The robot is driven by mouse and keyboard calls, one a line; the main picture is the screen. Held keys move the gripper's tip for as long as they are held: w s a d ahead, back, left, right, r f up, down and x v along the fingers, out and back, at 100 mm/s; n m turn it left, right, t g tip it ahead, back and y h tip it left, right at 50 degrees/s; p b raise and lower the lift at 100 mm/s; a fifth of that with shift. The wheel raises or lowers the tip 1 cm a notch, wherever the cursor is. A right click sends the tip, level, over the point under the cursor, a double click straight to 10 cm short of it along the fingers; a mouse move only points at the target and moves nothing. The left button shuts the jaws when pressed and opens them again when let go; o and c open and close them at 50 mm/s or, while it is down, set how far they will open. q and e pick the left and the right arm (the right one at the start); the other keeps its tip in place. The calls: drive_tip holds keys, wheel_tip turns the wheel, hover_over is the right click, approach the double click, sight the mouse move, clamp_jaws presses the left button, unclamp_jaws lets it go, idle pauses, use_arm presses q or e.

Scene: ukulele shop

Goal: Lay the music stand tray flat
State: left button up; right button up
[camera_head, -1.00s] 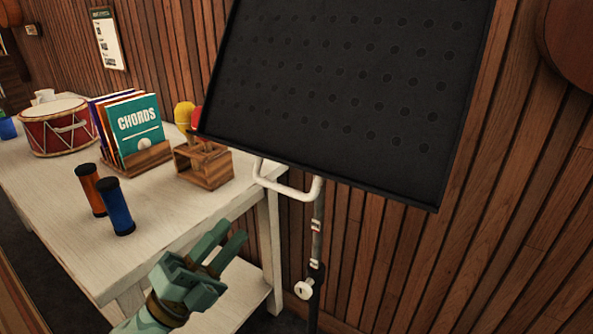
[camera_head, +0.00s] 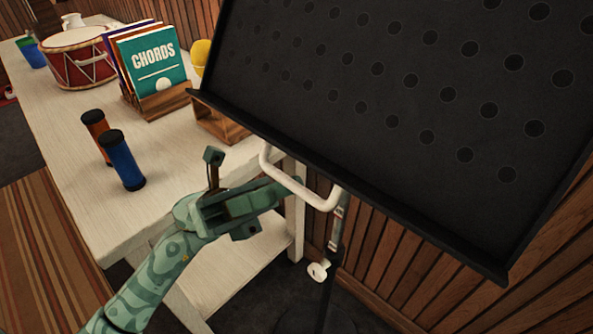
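The music stand has a black tray (camera_head: 400,110) with rows of round holes, tilted up steeply, its lower lip running down to the right. A white bent handle (camera_head: 318,198) sits below the tray's lower edge, above the stand's post (camera_head: 334,235) with a white knob (camera_head: 318,271). My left gripper (camera_head: 278,194) is just left of the handle, below the tray, with its fingers pointing right. A fingertip reaches the handle's left side; I cannot tell whether it touches. The gap between the fingers is hidden at this angle. My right gripper is out of view.
A pale wooden table (camera_head: 75,185) stands left, holding a red drum (camera_head: 78,62), a CHORDS book (camera_head: 155,65) in a wooden rack, and an orange shaker (camera_head: 95,130) beside a blue one (camera_head: 122,160). A wood-panelled wall (camera_head: 390,275) is behind the stand.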

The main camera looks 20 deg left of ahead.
sight(293, 182)
use_arm(q)
drive_tip(key=shift+d+r+t, duration=0.3)
drive_tip(key=shift+d+r, duration=1)
drive_tip(key=shift+d, duration=0.15)
clamp_jaws()
